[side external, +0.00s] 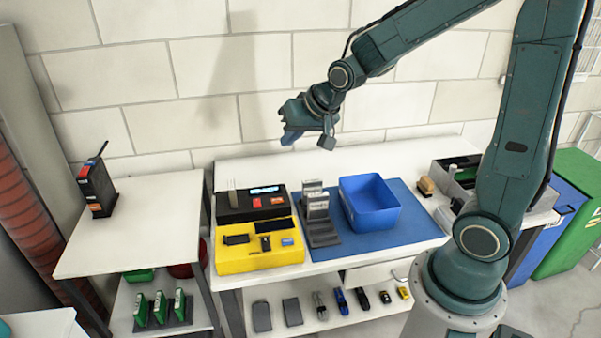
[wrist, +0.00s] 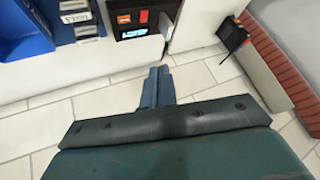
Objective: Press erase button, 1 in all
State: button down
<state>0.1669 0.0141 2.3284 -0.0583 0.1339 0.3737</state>
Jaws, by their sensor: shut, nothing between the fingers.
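A black device (side external: 252,203) with a lit blue display (side external: 264,190) stands on the white table. It has a red button (side external: 257,201) and an orange patch beside it on its top. I cannot read their labels, so I cannot tell which is the erase button. In the wrist view the device (wrist: 128,7) is cut off at the top edge, with its display (wrist: 133,34) and a red patch (wrist: 124,18) in sight. My gripper (side external: 291,137) is shut and empty, high above and behind the device, near the wall. Its closed fingers (wrist: 158,72) also show in the wrist view.
A yellow case (side external: 262,262) sits in front of the device. A grey rack (side external: 320,233) and a blue bin (side external: 370,215) stand to the right on a blue mat (side external: 420,228). A black unit (side external: 97,188) stands on the left side table. The air around my gripper is clear.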

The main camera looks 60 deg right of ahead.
jog(key=w+d+f+m, duration=0.3)
jog(key=w+d+f, duration=0.1)
jog(key=w+f, duration=0.25)
jog(key=m+t, duration=0.1)
jog(key=m, duration=0.1)
send_over(280, 202)
notch_tip(280, 202, down, 8)
jog(key=shift+h, duration=0.4)
jog(key=shift+f, duration=4.35)
jog(key=shift+f, duration=0.85)
jog(key=shift+r, duration=0.85)
jog(key=shift+r, duration=0.15)
